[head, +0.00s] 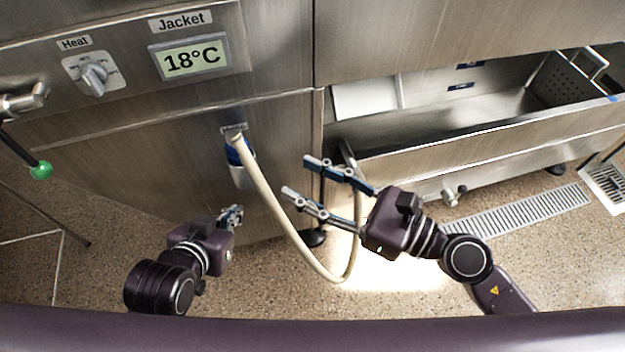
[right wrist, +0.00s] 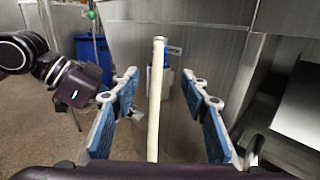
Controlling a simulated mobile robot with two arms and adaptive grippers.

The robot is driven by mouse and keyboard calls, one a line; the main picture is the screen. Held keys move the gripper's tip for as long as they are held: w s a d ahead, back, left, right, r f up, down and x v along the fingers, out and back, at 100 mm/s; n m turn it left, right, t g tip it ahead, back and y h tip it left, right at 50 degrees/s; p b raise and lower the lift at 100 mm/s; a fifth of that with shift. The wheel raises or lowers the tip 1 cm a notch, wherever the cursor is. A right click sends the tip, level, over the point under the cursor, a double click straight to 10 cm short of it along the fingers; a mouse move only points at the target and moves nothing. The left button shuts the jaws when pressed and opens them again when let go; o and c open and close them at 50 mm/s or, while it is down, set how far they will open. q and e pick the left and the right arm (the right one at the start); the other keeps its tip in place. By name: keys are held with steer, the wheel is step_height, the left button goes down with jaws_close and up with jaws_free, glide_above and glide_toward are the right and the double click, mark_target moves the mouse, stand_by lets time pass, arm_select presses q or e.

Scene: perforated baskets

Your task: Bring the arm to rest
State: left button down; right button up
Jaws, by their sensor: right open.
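My right gripper (head: 300,176) is open, its two blue-padded fingers spread wide and pointing left in the head view. In the right wrist view its fingers (right wrist: 158,85) stand apart, with a cream hose (right wrist: 155,105) showing upright between them. The hose is not gripped; I cannot tell how far it is from the fingers. In the head view the hose (head: 268,195) hangs in a loop from a blue fitting (head: 239,160) on the steel front. My left gripper (head: 233,214) is low at the left, apart from the hose; its small fingertips do not show whether it is open.
A steel panel has a heat knob (head: 94,75) and a display (head: 190,59) reading 18°C. A steel trough (head: 490,145) with a perforated basket (head: 570,83) is at the right. A floor drain (head: 520,211) lies below it. A green-knobbed lever (head: 40,170) is at the left.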

steer(key=shift+s+d, duration=0.15)
steer(key=shift+d, duration=0.15)
